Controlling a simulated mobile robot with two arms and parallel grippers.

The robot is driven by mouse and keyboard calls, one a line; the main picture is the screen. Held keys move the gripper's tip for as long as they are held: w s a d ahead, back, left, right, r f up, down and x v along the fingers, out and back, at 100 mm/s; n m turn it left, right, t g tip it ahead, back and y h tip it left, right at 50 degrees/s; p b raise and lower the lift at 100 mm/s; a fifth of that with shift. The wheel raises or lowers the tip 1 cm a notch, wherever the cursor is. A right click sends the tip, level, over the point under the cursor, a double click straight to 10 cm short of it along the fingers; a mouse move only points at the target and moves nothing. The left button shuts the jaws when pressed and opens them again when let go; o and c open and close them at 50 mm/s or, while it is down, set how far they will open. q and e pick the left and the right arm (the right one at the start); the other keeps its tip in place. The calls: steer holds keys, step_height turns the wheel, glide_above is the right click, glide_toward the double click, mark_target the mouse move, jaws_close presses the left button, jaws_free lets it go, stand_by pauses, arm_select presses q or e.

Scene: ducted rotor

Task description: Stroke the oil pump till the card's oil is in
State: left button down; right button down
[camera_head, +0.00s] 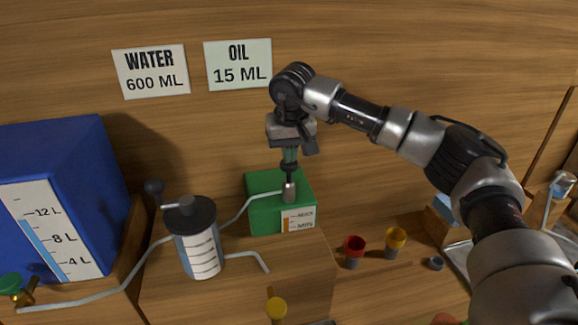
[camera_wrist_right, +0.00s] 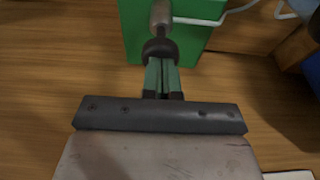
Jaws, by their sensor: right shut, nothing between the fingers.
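The oil pump stands on a green tank (camera_head: 262,217) with a MAX/MIN gauge. Its grey barrel (camera_head: 289,192) carries a dark rod with a black knob, and the knob shows clearly in the right wrist view (camera_wrist_right: 160,47). My right gripper (camera_head: 289,163) points down over the pump, shut and empty. In the right wrist view its green fingertips (camera_wrist_right: 161,64) meet the knob's top or sit just above it; I cannot tell which. The oil card (camera_head: 238,64) reads "OIL 15 ML". A pipe runs from the pump to a graduated vessel (camera_head: 203,254) with a black lid. My left gripper is out of view.
A blue water tank (camera_head: 80,185) with a level scale stands at left. The water card (camera_head: 151,72) reads "WATER 600 ML".

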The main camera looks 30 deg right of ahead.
steer(key=shift+f+b, duration=0.95)
steer(key=shift+f, duration=0.7)
steer(key=shift+r, duration=0.1)
steer(key=shift+r+p, duration=2)
steer(key=shift+r, duration=0.75)
step_height(320, 180, up, 6)
steer(key=p, duration=0.4)
